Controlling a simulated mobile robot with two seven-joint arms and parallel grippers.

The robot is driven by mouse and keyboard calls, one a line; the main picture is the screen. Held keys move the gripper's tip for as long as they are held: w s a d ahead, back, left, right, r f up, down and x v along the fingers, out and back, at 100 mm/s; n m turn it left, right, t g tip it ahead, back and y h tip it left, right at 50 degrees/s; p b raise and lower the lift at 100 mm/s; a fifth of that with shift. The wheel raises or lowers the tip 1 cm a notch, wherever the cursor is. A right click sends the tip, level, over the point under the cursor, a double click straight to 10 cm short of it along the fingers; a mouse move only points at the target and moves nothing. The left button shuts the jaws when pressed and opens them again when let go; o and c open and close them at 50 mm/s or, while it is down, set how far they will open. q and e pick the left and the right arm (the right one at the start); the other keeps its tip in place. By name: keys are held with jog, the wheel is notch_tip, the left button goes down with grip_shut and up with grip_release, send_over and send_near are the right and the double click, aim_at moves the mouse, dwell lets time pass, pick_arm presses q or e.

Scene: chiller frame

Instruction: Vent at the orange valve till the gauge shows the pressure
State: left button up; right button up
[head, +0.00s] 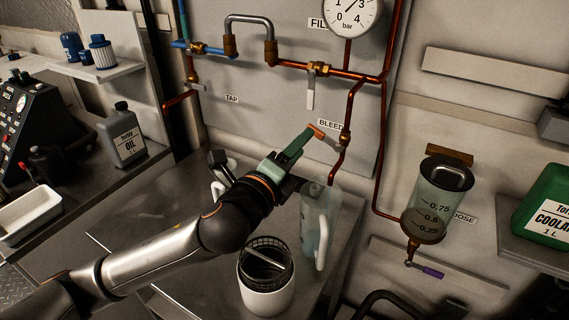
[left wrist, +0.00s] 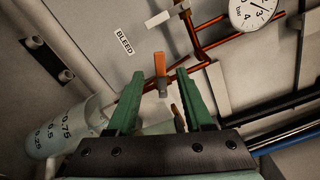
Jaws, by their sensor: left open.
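The orange valve handle (head: 317,131) is on the copper pipe beside the BLEED label (head: 331,124). In the left wrist view the orange handle (left wrist: 160,65) stands between and just beyond the fingertips. My left gripper (head: 302,140), with green fingers, is open close to the handle; it also shows in the left wrist view (left wrist: 160,78). I cannot tell whether a finger touches the handle. The round bar gauge (head: 352,16) is cut by the top edge; its needle is too small to read exactly. My right gripper is not in view.
A clear jug (head: 313,232) stands under the bleed pipe, close to my left wrist. A white pot with a dark basket (head: 266,290) is in front of it. A grey-handled valve (head: 311,90) and copper pipes surround the panel. A dosing vessel (head: 436,200) hangs at right.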

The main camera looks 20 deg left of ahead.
pick_arm(q)
jog(key=shift+s+a, duration=0.2)
jog(key=shift+s, duration=0.7)
jog(key=shift+s+a, duration=0.15)
jog(key=shift+s, duration=0.8)
jog(key=shift+s+a, duration=0.2)
jog(key=shift+s, duration=0.7)
dwell(5.2)
